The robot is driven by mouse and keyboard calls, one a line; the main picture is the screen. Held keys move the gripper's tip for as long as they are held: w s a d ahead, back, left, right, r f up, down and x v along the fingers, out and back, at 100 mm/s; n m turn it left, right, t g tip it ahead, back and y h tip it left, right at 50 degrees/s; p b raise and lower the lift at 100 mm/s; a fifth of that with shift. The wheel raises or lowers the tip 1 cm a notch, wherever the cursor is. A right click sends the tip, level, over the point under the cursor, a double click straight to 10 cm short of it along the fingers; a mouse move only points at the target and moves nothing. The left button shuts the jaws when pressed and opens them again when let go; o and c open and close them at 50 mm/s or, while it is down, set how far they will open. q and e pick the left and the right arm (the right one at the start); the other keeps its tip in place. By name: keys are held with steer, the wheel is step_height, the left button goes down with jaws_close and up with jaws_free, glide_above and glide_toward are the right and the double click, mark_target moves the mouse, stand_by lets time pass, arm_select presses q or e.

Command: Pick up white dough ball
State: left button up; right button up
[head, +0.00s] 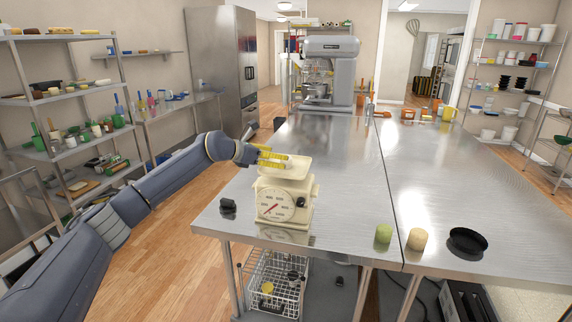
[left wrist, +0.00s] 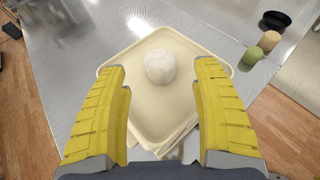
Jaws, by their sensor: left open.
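The white dough ball (left wrist: 160,67) sits in the cream tray (left wrist: 118,72) of the kitchen scale, toward its far corner in the left wrist view. The scale (head: 285,205) stands on the steel table in the head view. The ball cannot be made out clearly there. My left gripper (head: 272,158) is just over the scale's tray. In the left wrist view its two yellow fingers (left wrist: 160,98) are open, with the ball ahead of and between the tips, not touched. My right gripper is not in view.
A mixer (head: 327,75) stands at the back. The table's middle is clear.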

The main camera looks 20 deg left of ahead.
mark_target(286, 163)
arm_select(q)
steer(key=shift+x, duration=2.75)
steer(key=shift+c, duration=0.3)
steer(key=c, duration=1.2)
